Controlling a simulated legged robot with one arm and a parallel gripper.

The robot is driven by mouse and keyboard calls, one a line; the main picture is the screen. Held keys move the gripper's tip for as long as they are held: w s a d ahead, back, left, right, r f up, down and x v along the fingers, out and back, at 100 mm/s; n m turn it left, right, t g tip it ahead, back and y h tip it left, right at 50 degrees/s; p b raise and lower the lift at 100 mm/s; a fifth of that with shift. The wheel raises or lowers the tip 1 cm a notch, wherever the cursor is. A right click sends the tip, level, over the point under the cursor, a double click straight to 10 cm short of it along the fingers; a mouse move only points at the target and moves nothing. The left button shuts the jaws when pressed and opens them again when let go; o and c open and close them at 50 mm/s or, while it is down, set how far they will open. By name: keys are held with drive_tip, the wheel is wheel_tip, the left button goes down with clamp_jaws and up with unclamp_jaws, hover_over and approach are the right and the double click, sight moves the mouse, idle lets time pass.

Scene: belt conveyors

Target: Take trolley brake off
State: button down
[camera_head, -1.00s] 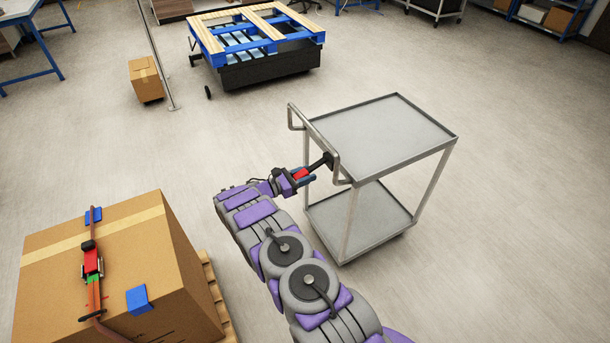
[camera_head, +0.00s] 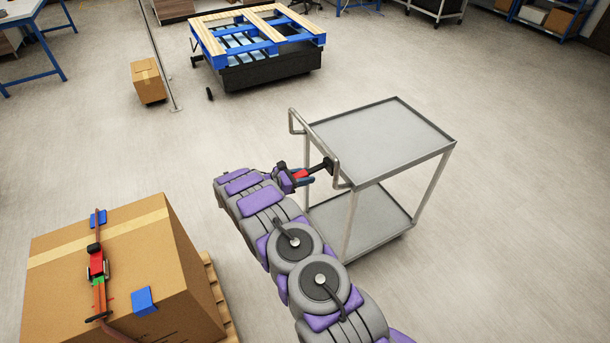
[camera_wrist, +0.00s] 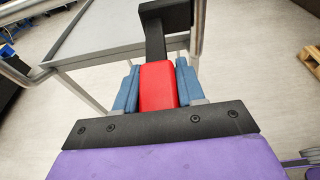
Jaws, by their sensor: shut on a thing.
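The grey metal trolley (camera_head: 380,138) stands on the floor right of centre in the head view, with a flat top, a lower shelf and a tubular handle on its left side. A black brake lever (camera_head: 324,164) sits at that handle and ends in a red grip (camera_wrist: 158,88). My gripper (camera_head: 302,176) is at the trolley's handle side. In the wrist view its blue fingers (camera_wrist: 157,87) are shut around the red grip, one on each side. The black lever (camera_wrist: 155,38) runs from the grip up to the trolley's frame. The fingertips are small in the head view.
A large strapped cardboard box (camera_head: 110,265) on a pallet stands at the lower left, close to my arm. A small box (camera_head: 147,80) and a blue-and-wood pallet load (camera_head: 262,60) stand farther back. The floor right of the trolley is clear.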

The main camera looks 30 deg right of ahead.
sight(309, 171)
wheel_tip(309, 171, up, 3)
drive_tip(key=y+p, duration=0.2)
drive_tip(key=p, duration=0.1)
drive_tip(key=shift+y+p, duration=0.35)
drive_tip(key=shift+y, duration=0.05)
wheel_tip(309, 171, up, 2)
drive_tip(key=y+p, duration=0.2)
drive_tip(key=p, duration=0.2)
drive_tip(key=shift+y, duration=0.3)
drive_tip(key=y+p, duration=0.1)
drive_tip(key=r+y+p, duration=0.1)
drive_tip(key=p, duration=0.1)
drive_tip(key=d+y+p, duration=0.1)
drive_tip(key=p, duration=0.1)
drive_tip(key=shift+w+r, duration=0.15)
drive_tip(key=shift+r, duration=0.1)
drive_tip(key=shift+d+y+p, duration=0.15)
drive_tip(key=shift+y+p, duration=0.15)
drive_tip(key=shift+p, duration=0.4)
drive_tip(key=c, duration=0.8)
unclamp_jaws()
drive_tip(key=shift+o, duration=0.2)
